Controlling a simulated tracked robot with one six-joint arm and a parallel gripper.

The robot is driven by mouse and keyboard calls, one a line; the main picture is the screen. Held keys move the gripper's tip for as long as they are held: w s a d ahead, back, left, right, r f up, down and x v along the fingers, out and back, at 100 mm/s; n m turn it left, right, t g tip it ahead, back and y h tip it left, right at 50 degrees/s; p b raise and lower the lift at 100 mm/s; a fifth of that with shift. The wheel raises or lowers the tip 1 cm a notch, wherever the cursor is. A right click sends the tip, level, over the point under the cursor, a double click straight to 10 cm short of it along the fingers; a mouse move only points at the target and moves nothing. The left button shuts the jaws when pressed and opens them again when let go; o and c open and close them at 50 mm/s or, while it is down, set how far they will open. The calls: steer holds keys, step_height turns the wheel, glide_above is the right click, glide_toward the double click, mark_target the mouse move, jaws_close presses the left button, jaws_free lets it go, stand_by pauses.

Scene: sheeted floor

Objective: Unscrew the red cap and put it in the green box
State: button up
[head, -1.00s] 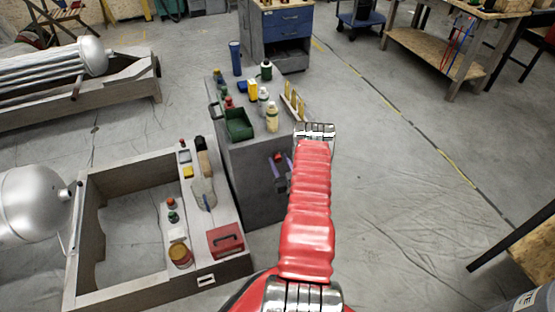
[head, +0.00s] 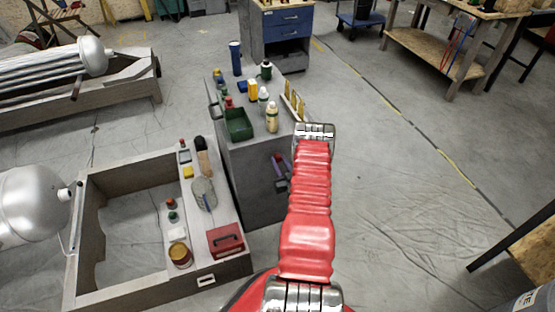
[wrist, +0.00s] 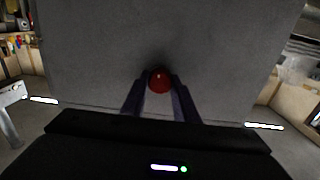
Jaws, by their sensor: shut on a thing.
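The red cap (wrist: 160,80) is between the two fingertips of my gripper (wrist: 160,77) in the wrist view, in front of a plain grey face. My gripper is shut on it. Whether the cap still touches what is behind it is hidden. In the head view my gripper (head: 279,163) is at the side of the grey cabinet, partly behind my red arm. The green box (head: 238,131) stands open on the cabinet top, left of and above my gripper.
Several bottles, including a cream one (head: 272,118), and a yellow rack (head: 293,104) stand on the grey cabinet (head: 262,145). A lower grey frame bench at left holds a red case (head: 225,240) and jars. The floor (head: 400,200) to the right is clear.

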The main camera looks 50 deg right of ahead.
jaws_close()
steer(key=n, duration=0.4)
steer(key=shift+n, duration=0.4)
steer(key=n, duration=0.9)
steer(key=shift+n, duration=0.4)
steer(key=n, duration=0.5)
steer(key=o, duration=0.8)
jaws_free()
steer(key=shift+o, duration=0.2)
steer(key=shift+c, duration=0.7)
steer(key=shift+m, duration=0.3)
